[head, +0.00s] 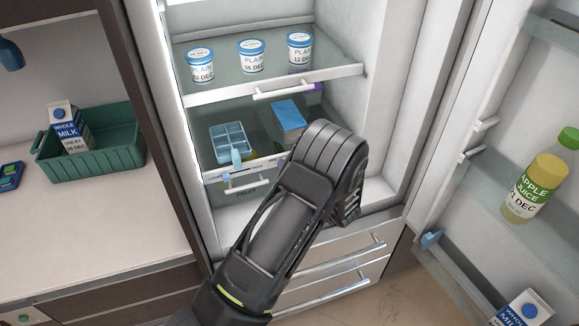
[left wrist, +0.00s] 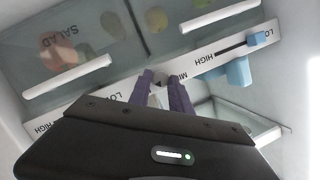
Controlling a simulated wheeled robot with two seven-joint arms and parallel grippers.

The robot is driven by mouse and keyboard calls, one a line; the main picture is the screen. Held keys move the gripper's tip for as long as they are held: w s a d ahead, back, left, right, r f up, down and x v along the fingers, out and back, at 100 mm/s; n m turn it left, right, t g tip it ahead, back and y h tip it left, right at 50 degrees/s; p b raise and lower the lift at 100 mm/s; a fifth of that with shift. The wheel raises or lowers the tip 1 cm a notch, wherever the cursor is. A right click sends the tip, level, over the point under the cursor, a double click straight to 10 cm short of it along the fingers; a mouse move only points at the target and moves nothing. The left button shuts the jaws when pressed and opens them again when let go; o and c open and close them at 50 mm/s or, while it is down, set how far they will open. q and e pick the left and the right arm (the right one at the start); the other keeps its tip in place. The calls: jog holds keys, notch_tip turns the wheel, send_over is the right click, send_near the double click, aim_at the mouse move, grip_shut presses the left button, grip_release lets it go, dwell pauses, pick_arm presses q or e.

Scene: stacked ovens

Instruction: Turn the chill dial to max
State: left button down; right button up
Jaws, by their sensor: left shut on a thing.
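The chill dial (left wrist: 160,77) is a small grey knob with a dark mark on a white strip in the left wrist view. Part of a label starting "MI" shows beside it, in a picture that is turned over. My left gripper (left wrist: 160,91) has its two purple fingers shut on the dial, one on each side. The max mark is not visible. My right gripper is not in view.
A blue slider (left wrist: 256,39) sits on the same strip, near a "HIGH" label. A salad drawer (left wrist: 68,76) lies beside the strip. In the head view, yoghurt tubs (head: 251,56), an ice tray (head: 229,143) and a blue-topped box (head: 288,119) stand on shelves. The fridge door (head: 440,110) is open.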

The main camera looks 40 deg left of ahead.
pick_arm(q)
jog(key=c, duration=1.2)
grip_release()
jog(key=b+v, duration=0.2)
jog(key=v, duration=0.5)
jog(key=shift+s+d+r, duration=0.15)
jog(key=shift+d, duration=0.2)
